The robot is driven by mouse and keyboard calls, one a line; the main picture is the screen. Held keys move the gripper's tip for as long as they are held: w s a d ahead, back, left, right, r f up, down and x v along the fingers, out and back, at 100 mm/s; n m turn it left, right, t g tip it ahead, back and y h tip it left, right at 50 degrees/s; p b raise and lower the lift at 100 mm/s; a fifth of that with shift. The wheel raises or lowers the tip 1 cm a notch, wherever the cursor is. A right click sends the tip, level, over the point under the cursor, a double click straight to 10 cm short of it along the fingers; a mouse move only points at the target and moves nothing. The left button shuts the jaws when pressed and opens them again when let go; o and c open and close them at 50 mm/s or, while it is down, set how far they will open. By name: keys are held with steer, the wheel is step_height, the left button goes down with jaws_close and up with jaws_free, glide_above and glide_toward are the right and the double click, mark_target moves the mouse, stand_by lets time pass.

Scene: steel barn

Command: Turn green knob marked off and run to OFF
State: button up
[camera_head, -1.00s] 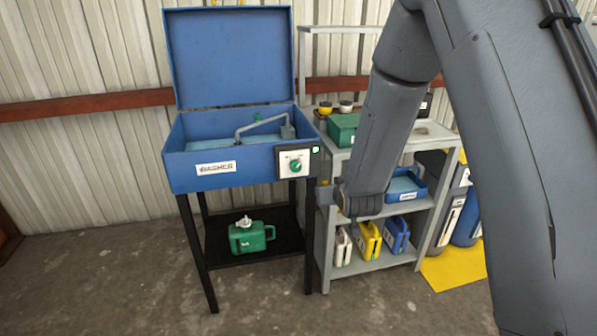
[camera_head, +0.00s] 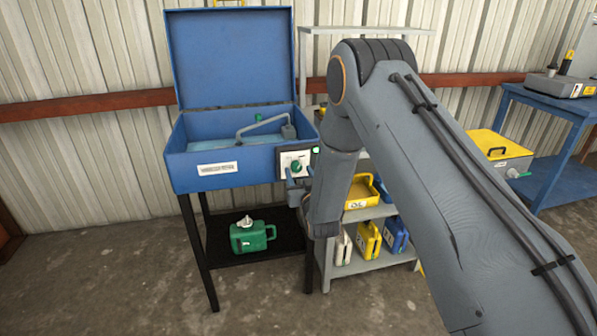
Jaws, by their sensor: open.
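The green knob (camera_head: 296,166) sits on a white plate on a dark control box at the right front of the blue parts washer (camera_head: 180,178). The plate's marks are too small to read, so I cannot tell the knob's setting. A small green light (camera_head: 315,150) glows right of the plate. My gripper (camera_head: 298,176) is open, just below and in front of the knob, with its fingers toward the panel. The fingers are small here, and I cannot tell whether they touch the knob. My arm hides the area right of the control box.
The washer's lid (camera_head: 232,60) stands open, with a grey spout inside. A green jug (camera_head: 250,238) stands on its lower shelf. A grey rack (camera_head: 378,268) stands to the right with a yellow OIL bin (camera_head: 356,206) and several jugs. A blue table (camera_head: 560,108) stands farther right.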

steer(key=shift+w+a, duration=0.2)
steer(key=shift+w, duration=0.45)
steer(key=c, duration=1.1)
steer(key=shift+o, duration=0.2)
steer(key=shift+n, duration=0.4)
steer(key=n+b, duration=0.1)
steer(key=n, duration=0.1)
steer(key=shift+n, duration=0.4)
steer(key=n+b, duration=0.1)
steer(key=n, duration=0.2)
steer(key=shift+f+n, duration=0.1)
steer(key=shift+n, duration=0.3)
steer(key=n+b, duration=0.1)
steer(key=n, duration=0.5)
steer(key=shift+n, duration=0.4)
